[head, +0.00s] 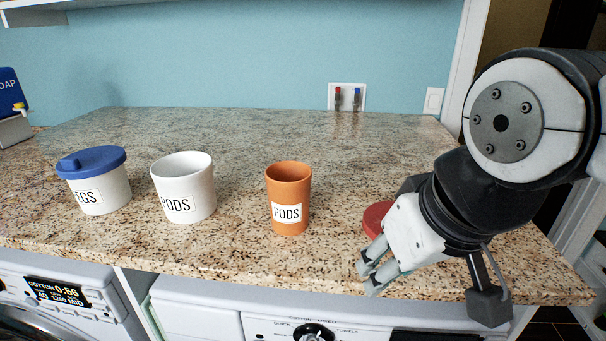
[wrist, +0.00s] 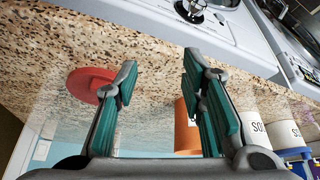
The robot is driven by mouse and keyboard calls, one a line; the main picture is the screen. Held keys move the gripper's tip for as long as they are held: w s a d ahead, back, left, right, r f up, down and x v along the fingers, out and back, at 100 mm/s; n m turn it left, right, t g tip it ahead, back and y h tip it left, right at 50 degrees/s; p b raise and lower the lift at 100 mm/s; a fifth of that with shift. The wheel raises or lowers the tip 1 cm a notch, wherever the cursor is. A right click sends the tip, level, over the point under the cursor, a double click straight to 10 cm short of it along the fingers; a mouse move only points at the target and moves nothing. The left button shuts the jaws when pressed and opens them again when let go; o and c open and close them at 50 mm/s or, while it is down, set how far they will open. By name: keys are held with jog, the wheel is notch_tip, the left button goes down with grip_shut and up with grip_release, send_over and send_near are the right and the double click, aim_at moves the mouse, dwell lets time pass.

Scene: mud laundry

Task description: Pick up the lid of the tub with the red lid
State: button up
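A red lid (head: 376,218) lies on the counter at the right in the head view, partly hidden behind my gripper (head: 367,279). In the wrist view the red lid (wrist: 87,84) is a flat disc left of the fingers, partly covered by the left finger. My gripper (wrist: 160,70) is open, with nothing between its fingers, near the counter's front edge. A white tub (head: 186,192) marked PODS stands upright without a lid. An orange tub (head: 289,200), also marked PODS and open on top, stands between it and the red lid.
A white tub (head: 103,195) with a blue lid (head: 91,162) stands at the left. A blue box (head: 10,92) is at the far left edge. The granite counter (head: 240,130) is clear behind the tubs. Washing machines (head: 190,312) stand below its front edge.

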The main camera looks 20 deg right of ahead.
jog(key=w+d+r+m+g+p, duration=0.2)
jog(key=w+d+r+m+g, duration=0.6)
jog(key=m, duration=1.5)
jog(key=w+d+f+t, duration=0.1)
jog(key=f, duration=0.1)
jog(key=w+d+f+t, duration=0.1)
jog(key=f, duration=0.2)
jog(key=w+d+f+t, duration=0.1)
jog(key=w+f, duration=0.1)
jog(key=f, duration=0.1)
jog(key=shift+d, duration=0.15)
jog(key=shift+s+a+f, duration=0.1)
jog(key=shift+a+f, duration=0.05)
jog(key=shift+f, duration=1.15)
jog(key=shift+s+a+f, duration=0.1)
jog(key=shift+f, duration=1.15)
grip_shut()
